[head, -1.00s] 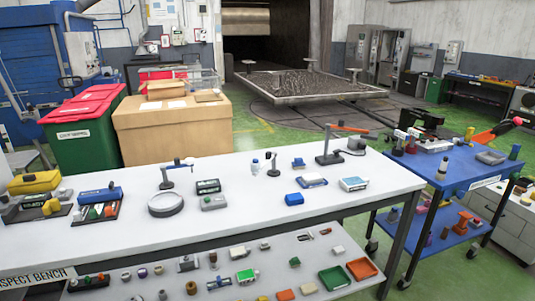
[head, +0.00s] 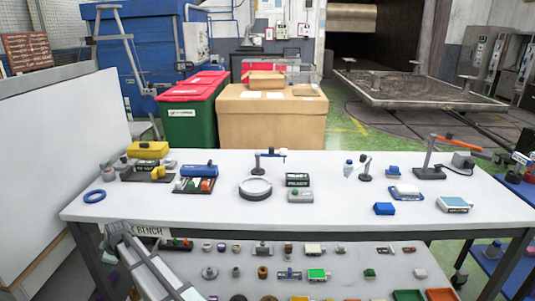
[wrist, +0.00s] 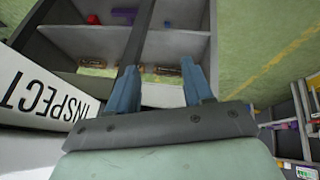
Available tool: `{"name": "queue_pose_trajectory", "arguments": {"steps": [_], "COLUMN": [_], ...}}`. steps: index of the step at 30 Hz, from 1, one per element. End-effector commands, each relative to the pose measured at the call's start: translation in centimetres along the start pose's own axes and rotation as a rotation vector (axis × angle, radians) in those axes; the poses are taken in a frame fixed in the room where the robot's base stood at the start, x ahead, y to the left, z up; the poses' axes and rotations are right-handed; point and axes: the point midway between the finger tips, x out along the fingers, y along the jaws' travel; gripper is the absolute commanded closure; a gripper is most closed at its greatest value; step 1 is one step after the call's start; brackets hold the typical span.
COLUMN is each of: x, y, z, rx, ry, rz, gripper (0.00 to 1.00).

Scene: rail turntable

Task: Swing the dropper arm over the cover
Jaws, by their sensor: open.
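A small dark stand with a thin blue-and-white swing arm (head: 270,155) stands on the bench behind a round grey dish (head: 255,189); it looks like the dropper arm. The arm points right from its post, over the area behind the dish. I cannot tell for sure which thing is the cover. My gripper (wrist: 165,78) shows two blue-grey fingers spread apart with nothing between them. In the head view my arm is at the lower left, at the bench's front edge, well left of and nearer than the stand.
The white bench (head: 330,215) has clear room along its front. A blue ring (head: 95,196) lies at the left. A black tray (head: 194,186) and a small dark box (head: 297,180) flank the dish. A lower shelf (head: 350,262) holds several small parts. A white panel (head: 60,150) stands left.

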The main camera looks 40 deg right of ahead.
Motion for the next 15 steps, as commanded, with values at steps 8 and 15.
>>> {"name": "queue_pose_trajectory", "arguments": {"steps": [8, 15], "x": [-4.9, -9.6], "y": [5.1, 10.6], "z": [-7.0, -7.8], "rx": [-0.118, -0.129], "ry": [0.095, 0.097], "rz": [0.084, 0.182], "gripper": [0.49, 0.49]}}
